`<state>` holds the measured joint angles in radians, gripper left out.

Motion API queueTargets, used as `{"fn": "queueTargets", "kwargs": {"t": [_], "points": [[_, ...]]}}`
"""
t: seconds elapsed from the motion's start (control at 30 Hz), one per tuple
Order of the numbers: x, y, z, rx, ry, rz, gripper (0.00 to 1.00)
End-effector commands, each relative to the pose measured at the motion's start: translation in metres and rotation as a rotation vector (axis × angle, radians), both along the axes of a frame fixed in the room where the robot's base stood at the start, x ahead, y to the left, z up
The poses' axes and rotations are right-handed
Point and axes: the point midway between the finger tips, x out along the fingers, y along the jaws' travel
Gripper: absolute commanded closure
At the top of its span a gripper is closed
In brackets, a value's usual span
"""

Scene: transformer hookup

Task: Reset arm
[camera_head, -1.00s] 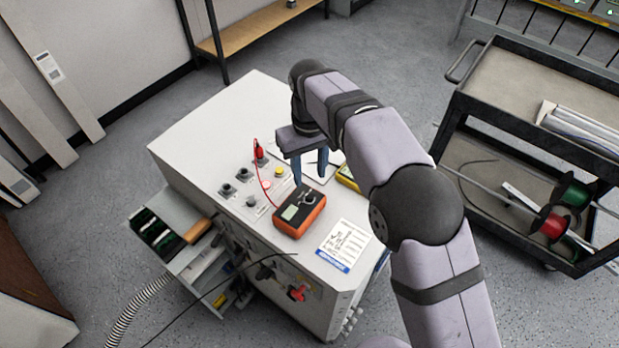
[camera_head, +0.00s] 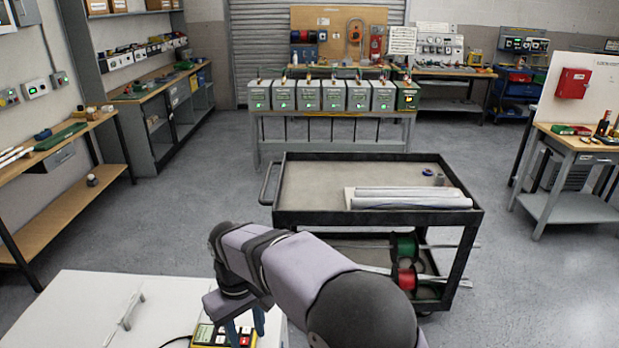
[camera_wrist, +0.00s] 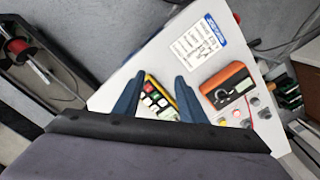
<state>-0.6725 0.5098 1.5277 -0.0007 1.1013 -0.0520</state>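My gripper (camera_head: 246,327) hangs over the white cabinet top (camera_head: 165,300) in the head view, its two blue fingers pointing down and apart. In the wrist view, my gripper (camera_wrist: 160,76) is open, with nothing held between the fingers. A yellow handheld device (camera_wrist: 155,98) with coloured buttons lies on the cabinet top below and between the fingers; it shows partly in the head view (camera_head: 208,336). An orange meter (camera_wrist: 228,86) lies to the right of the fingers in the wrist view. The near part of the cabinet is outside the head view.
A label sheet (camera_wrist: 196,42) lies on the cabinet top beside the orange meter. A black cart (camera_head: 300,215) with rolled sheets (camera_head: 410,192) and cable spools (camera_head: 405,262) stands beyond my arm. Grey boxes line a bench (camera_head: 335,130) behind it. Open floor lies around the cart.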

Motion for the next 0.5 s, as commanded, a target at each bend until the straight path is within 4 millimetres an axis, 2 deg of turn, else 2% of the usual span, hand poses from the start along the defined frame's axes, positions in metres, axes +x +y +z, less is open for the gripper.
{"fn": "queueTargets", "kwargs": {"t": [0.03,0.2,0.27,0.4,0.5], "points": [[0.002,-0.032,0.002,0.000,0.000,-0.064,0.62],[-0.011,-0.125,-0.002,0.000,0.000,-0.256,0.62],[-0.021,-0.155,-0.006,0.000,0.000,-0.324,0.62],[-0.056,-0.215,-0.015,0.000,-0.001,-0.474,0.62],[-0.083,-0.246,-0.024,0.000,-0.001,-0.566,0.62]]}}
